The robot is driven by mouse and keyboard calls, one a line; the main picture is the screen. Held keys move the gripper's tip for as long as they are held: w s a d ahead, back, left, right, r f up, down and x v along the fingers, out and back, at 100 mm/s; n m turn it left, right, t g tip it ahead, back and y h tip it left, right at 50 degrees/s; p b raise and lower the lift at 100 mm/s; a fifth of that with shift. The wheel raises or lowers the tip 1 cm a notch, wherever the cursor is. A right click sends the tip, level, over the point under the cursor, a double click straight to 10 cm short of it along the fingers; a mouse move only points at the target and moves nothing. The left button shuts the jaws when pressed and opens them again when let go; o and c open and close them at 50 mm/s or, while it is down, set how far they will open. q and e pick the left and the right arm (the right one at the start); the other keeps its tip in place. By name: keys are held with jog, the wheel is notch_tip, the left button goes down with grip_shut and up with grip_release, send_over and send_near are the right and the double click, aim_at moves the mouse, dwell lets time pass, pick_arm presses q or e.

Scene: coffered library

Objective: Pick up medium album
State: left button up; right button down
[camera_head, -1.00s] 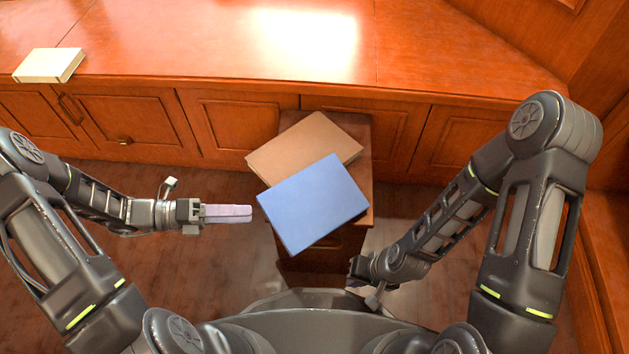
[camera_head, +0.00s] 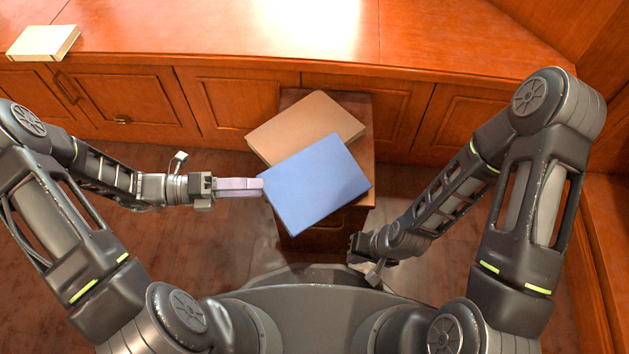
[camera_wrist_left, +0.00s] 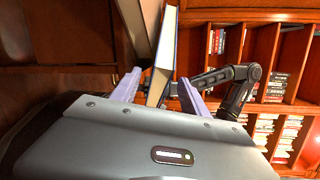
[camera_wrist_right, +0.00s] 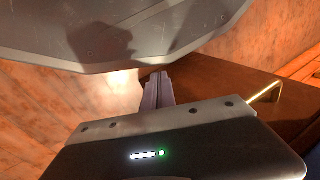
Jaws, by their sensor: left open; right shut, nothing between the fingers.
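A blue album (camera_head: 318,185) lies on top of a tan album (camera_head: 300,127) on a small wooden cabinet (camera_head: 368,150). Which one is the medium album I cannot tell. The blue album covers part of the tan one and overhangs the cabinet at its left and front. My left gripper (camera_head: 262,187) is open at the blue album's left corner. In the left wrist view, the blue album's edge (camera_wrist_left: 156,88) shows between the open fingers (camera_wrist_left: 158,90), with the tan album (camera_wrist_left: 140,22) beside it. My right gripper (camera_wrist_right: 157,82) is shut and empty, low beside the cabinet.
A cream book (camera_head: 43,42) lies on the long wooden counter (camera_head: 200,45) at the far left. Panelled cupboard doors (camera_head: 235,108) stand behind the small cabinet. My base is close in front of it. Open floor (camera_head: 150,245) shows at the left.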

aim_at(274, 187)
pick_arm(q)
jog(key=d, duration=0.1)
jog(key=d+b, duration=0.1)
jog(key=d, duration=0.1)
jog(key=d+b, duration=0.1)
jog(key=shift+w+d+f, duration=0.3)
jog(key=shift+f, duration=0.1)
jog(key=shift+d+r, duration=0.1)
jog(key=shift+d, duration=0.2)
grip_shut()
dwell(0.4)
dwell(0.9)
